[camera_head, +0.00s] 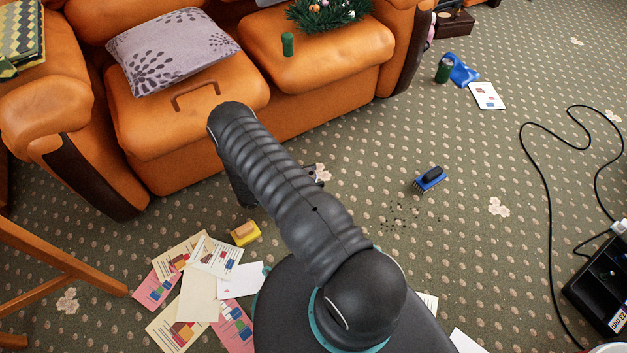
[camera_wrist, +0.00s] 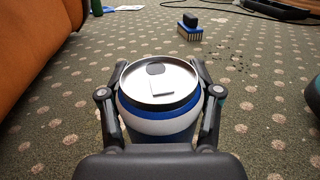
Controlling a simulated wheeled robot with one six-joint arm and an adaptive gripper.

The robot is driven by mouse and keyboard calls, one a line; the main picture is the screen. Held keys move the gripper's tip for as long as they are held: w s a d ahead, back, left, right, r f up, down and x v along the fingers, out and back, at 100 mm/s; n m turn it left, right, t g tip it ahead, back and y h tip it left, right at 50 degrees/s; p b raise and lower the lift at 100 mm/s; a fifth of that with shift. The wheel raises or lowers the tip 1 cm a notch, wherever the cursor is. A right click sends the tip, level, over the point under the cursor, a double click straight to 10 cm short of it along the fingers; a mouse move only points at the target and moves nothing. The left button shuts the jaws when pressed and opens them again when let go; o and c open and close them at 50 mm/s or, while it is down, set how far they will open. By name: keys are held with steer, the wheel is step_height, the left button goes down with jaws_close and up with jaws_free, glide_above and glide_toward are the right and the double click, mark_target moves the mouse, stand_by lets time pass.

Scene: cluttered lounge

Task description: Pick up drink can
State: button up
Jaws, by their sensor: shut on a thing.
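A drink can (camera_wrist: 160,88) with a silver top and a blue and white side stands between the fingers of my gripper (camera_wrist: 160,105) in the wrist view. The fingers press on its left and right sides. The lower part of the can is hidden behind my gripper's body. In the head view my arm covers most of the gripper and the can, near the front of the orange sofa (camera_head: 310,110). I cannot tell whether the can touches the floor.
A green can (camera_head: 288,44) stands on the sofa and another green can (camera_head: 444,71) on the carpet. A blue brush (camera_head: 430,179) lies beside dark crumbs. A yellow sponge (camera_head: 245,233), scattered papers (camera_head: 198,295) and a black cable (camera_head: 545,185) lie around.

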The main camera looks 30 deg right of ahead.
steer(key=s+d+r+p, duration=0.1)
steer(key=s+d+r, duration=0.3)
steer(key=s+r, duration=0.4)
steer(key=s, duration=0.3)
steer(key=shift+r+p, duration=0.15)
steer(key=shift+p, duration=0.2)
steer(key=shift+w, duration=0.1)
